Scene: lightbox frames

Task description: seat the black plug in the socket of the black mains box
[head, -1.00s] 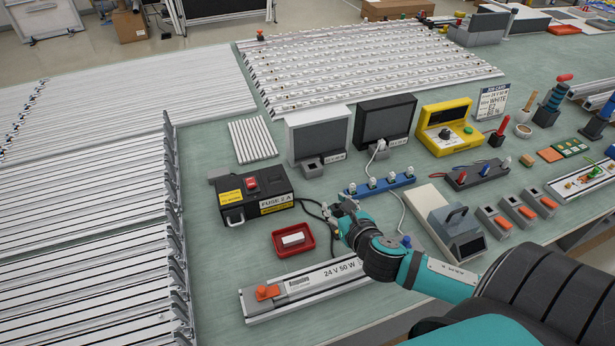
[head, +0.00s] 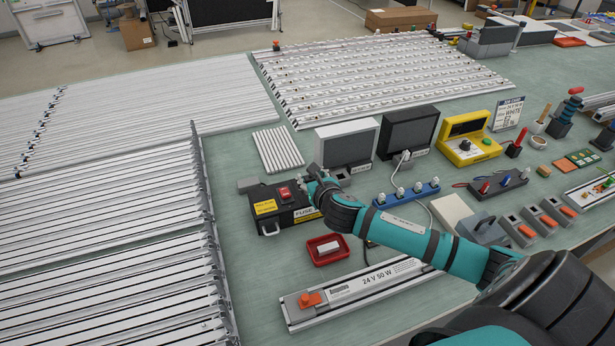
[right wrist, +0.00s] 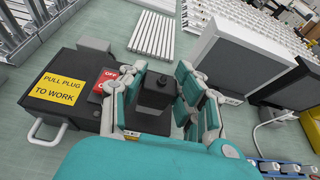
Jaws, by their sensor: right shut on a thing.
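The black mains box (head: 268,214) sits on the green bench, with a red switch (head: 285,193) on top and yellow labels; it also fills the left of the right wrist view (right wrist: 45,103). My right gripper (head: 316,188) is at the right end of the box. In the right wrist view its fingers are shut around the black plug (right wrist: 157,91), beside the red switch. The socket is hidden, and I cannot tell whether the plug is above it or in it. The head view hides the plug behind my gripper. My left gripper is not in view.
A red tray (head: 317,256) with a white block lies in front of the box. A grey monitor-like unit (head: 347,146) stands behind my gripper, and a blue socket strip (head: 408,195) to the right. A long 24 V 50 W fixture (head: 365,285) lies nearer me.

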